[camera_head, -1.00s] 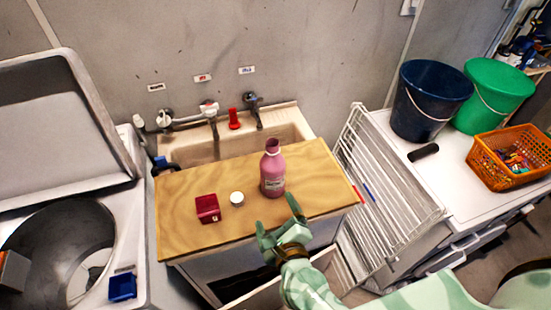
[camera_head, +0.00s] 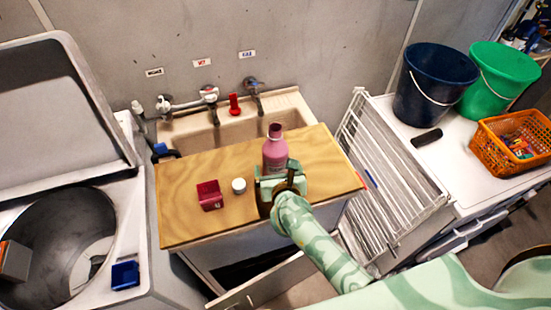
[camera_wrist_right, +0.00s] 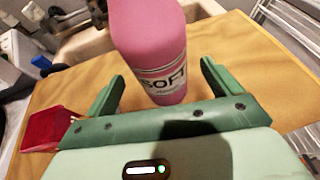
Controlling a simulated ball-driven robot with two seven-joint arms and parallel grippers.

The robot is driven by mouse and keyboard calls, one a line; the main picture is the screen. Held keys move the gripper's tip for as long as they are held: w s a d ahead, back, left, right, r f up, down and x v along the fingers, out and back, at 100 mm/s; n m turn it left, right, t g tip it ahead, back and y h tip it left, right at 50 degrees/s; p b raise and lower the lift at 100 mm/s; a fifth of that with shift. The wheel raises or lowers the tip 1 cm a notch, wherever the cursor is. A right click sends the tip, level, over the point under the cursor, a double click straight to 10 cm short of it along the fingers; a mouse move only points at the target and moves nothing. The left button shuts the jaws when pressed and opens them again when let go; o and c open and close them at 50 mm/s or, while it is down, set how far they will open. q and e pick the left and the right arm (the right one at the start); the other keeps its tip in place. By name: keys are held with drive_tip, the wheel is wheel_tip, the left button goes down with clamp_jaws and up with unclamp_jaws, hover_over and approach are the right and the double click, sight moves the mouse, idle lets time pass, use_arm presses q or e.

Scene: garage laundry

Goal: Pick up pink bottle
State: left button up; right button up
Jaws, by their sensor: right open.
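The pink bottle (camera_head: 275,147) stands upright on the wooden board (camera_head: 180,225) over the sink. My right gripper (camera_head: 277,172) is open in front of the bottle and hides its lower part in the head view. In the right wrist view the bottle (camera_wrist_right: 152,45) shows a white label and stands between and just beyond the open fingers (camera_wrist_right: 160,82). The left gripper is not in view.
A red box (camera_head: 209,195) and a small white-topped jar (camera_head: 239,186) stand left of the bottle. A white drying rack (camera_head: 385,185) is to the right, with a blue bucket (camera_head: 432,85), a green bucket (camera_head: 503,75) and an orange basket (camera_head: 490,150) beyond.

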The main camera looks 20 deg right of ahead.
sight(275, 161)
drive_tip(key=x, duration=0.4)
drive_tip(key=shift+w+f+b, duration=0.15)
drive_tip(key=shift+b, duration=0.25)
drive_tip(key=c, duration=1.4)
drive_tip(key=shift+r, duration=0.2)
